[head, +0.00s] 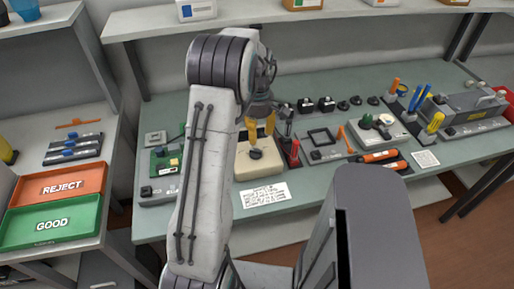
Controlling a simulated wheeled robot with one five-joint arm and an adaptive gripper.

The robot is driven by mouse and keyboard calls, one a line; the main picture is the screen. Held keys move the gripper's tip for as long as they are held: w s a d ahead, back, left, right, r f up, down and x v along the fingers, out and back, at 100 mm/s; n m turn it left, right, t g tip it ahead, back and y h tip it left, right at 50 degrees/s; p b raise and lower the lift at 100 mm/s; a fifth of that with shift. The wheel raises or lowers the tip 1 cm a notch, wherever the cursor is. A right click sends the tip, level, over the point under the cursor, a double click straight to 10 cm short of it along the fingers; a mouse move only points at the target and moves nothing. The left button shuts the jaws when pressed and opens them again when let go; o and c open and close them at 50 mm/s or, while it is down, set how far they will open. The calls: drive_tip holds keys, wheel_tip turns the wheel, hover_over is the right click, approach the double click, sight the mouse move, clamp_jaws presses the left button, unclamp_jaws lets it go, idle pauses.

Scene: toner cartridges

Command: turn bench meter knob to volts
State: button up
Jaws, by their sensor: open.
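The bench meter appears to be the cream box (259,168) near the front edge of the green bench, left of the picture's middle. A dark round knob (256,154) sits on its top. The knob's pointer setting and any volts mark are too small to read. My gripper (261,130) has orange fingers that are open and point down at the meter. The fingers are just above or beside the knob; I cannot tell whether they touch it. My arm and gripper hide part of the meter's back.
A red upright tool (294,152) stands right of the meter. A printed sheet (264,195) lies in front. A green circuit board (165,160) is to the left. Red REJECT (88,170) and green GOOD (85,207) trays sit on the left table. Several tools crowd the bench's right.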

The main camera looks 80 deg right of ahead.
sight(257, 150)
drive_tip(key=shift+f+n, duration=0.3)
drive_tip(key=shift+f, duration=0.05)
drive_tip(key=shift+f+p, duration=0.45)
drive_tip(key=shift+f, duration=2.9)
drive_tip(key=shift+c, duration=0.3)
clamp_jaws()
